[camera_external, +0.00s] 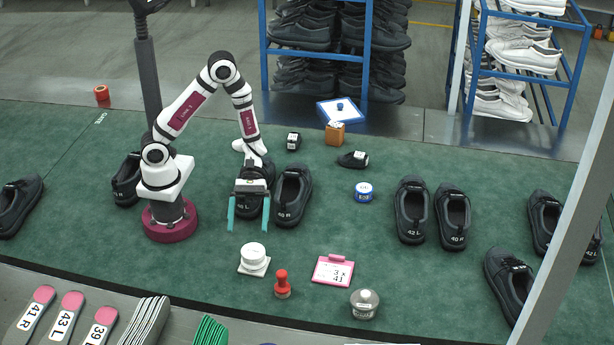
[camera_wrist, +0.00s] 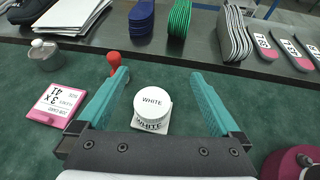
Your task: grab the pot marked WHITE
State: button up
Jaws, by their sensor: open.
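The pot marked WHITE (camera_external: 254,254) is a round white pot with a white lid, on a square white pad (camera_external: 251,268) on the green surface.
A red stamp-like piece (camera_external: 282,284) and a pink tag (camera_external: 333,270) are right of the pot. Black shoes (camera_external: 293,196) are beside my gripper. Insoles (camera_external: 66,315) line the front bench.

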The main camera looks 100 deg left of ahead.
aim_at(253, 248)
jog(key=shift+n+t, duration=0.4)
jog(key=shift+n, duration=0.3)
jog(key=f, duration=0.5)
jog(key=w+f, duration=0.1)
jog(key=f, duration=0.2)
jog(key=shift+a, duration=0.2)
jog(key=x, duration=0.3)
grip_shut()
